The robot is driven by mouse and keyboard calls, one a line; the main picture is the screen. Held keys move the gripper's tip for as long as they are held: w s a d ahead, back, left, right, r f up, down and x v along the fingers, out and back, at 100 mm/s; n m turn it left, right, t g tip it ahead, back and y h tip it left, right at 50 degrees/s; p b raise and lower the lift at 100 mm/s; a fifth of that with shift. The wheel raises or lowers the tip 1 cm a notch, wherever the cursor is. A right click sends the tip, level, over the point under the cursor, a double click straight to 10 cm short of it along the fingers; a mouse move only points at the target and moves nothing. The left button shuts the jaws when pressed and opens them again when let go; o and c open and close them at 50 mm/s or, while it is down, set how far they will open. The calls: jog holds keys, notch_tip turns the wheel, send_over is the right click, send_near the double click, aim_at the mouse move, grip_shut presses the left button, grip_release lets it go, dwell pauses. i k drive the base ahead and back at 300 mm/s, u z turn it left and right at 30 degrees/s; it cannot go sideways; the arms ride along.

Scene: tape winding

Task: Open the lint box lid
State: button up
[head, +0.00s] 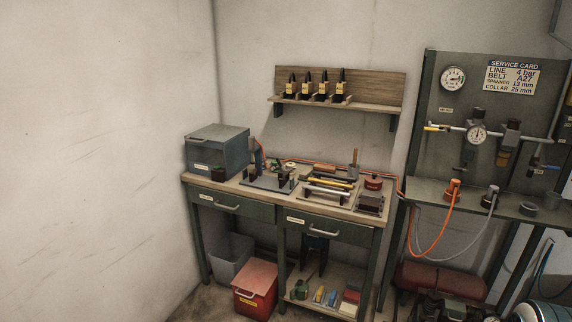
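A red box (252,304) with a paler red lid (255,275) and a small yellow label stands on the floor under the bench. Its lid looks shut. A dark grey box (217,148) with a pale label sits on the bench's left end, and its top looks closed. Both labels are too small to read, so I cannot tell which is the lint box. My gripper is not in view.
The wooden-topped bench (243,187) stands against the wall, with two closed drawers and tools on top. A grey open bin (229,262) stands behind the red box. A lower shelf (318,307) with small items is right of it. Hoses hang at the right.

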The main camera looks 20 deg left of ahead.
aim_at(220, 133)
jog(key=u, duration=1.4)
jog(key=i, duration=2.85)
jog(key=z, duration=0.15)
